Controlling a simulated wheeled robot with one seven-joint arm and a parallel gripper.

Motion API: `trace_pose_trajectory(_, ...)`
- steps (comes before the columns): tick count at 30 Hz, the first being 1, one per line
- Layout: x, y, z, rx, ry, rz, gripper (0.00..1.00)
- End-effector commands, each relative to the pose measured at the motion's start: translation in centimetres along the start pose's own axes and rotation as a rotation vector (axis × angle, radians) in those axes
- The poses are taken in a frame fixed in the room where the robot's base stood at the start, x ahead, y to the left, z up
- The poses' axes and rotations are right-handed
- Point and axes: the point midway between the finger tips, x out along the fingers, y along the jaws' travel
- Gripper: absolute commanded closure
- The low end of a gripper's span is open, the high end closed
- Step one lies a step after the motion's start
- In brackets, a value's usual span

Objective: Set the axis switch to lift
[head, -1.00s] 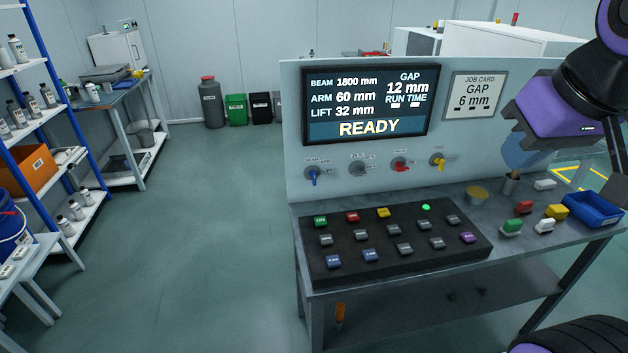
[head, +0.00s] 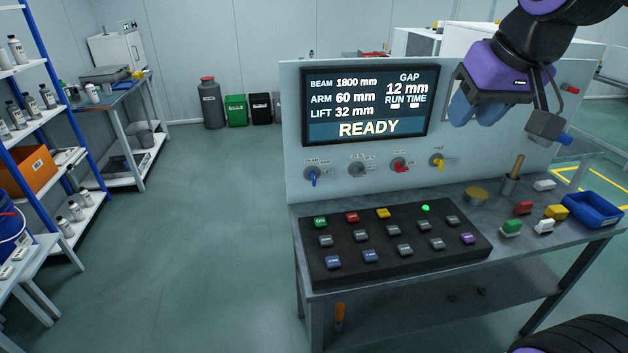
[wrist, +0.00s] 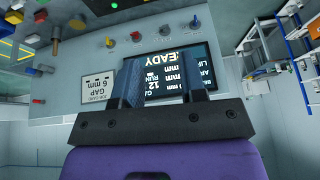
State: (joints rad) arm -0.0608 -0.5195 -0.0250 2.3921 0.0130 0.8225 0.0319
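Four rotary switches sit in a row on the upright panel below the display: a blue-handled one (head: 313,174), a grey one (head: 358,169), a red one (head: 399,165) and a yellow one (head: 438,160). Their small labels are too blurred to tell which is the axis switch. The blue (wrist: 195,23), grey (wrist: 165,30) and red (wrist: 135,36) switches also show in the wrist view. My gripper (head: 475,114) hangs in front of the panel's upper right, above and right of the yellow switch. In the wrist view its two fingers (wrist: 162,78) are apart, with nothing between them.
The display (head: 371,103) reads READY, with beam, arm and lift values. A black button box (head: 375,268) lies on the bench below the switches.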

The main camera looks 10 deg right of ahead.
Motion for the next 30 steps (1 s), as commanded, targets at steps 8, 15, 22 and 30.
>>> trace_pose_trajectory(8, 5.1, -1.6, -8.3, 0.006, -0.021, -0.019, 0.62)
trace_pose_trajectory(15, 11.2, -3.5, -14.4, 0.01, -0.033, -0.024, 0.62)
trace_pose_trajectory(22, 18.5, -5.7, -19.1, 0.01, -0.044, -0.02, 0.62)
trace_pose_trajectory(30, 28.5, -8.7, -22.9, 0.0, -0.053, -0.006, 0.62)
